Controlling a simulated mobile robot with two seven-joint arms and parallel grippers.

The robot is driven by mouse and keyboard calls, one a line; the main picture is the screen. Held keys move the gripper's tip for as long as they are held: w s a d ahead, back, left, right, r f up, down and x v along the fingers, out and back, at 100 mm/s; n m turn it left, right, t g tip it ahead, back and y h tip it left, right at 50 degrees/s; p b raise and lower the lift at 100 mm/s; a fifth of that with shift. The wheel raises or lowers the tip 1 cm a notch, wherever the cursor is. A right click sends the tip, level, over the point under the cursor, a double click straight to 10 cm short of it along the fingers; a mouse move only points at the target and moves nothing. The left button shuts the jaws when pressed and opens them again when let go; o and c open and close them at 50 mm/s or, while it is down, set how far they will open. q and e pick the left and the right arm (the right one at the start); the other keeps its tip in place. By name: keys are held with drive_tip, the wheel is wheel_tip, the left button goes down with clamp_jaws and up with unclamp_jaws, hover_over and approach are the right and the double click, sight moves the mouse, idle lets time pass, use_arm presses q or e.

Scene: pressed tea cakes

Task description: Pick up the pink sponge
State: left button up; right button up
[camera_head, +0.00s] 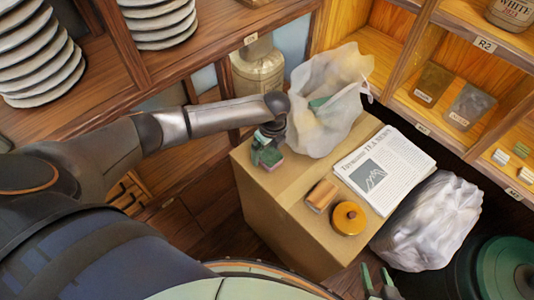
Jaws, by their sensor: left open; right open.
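My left gripper (268,146) points down over the back left part of a cardboard box (290,222). Its green fingers are open. A small pinkish patch (268,160) shows at the fingertips and looks like the pink sponge, mostly hidden by the fingers. I cannot tell whether the fingers touch it. My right gripper (378,284) shows only its green fingertips at the bottom edge, open and apart from the box.
On the box stand a whitish plastic bag (335,125) close right of my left gripper, a newspaper stack (388,168), a brown block (321,195) and a yellow-orange round container (348,218). A plastic-wrapped bundle (430,222) lies to the right. Shelves (450,95) border the back.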

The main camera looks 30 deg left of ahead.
use_arm(q)
drive_tip(key=shift+f, duration=0.1)
drive_tip(key=shift+c, duration=0.3)
drive_tip(key=c, duration=1.2)
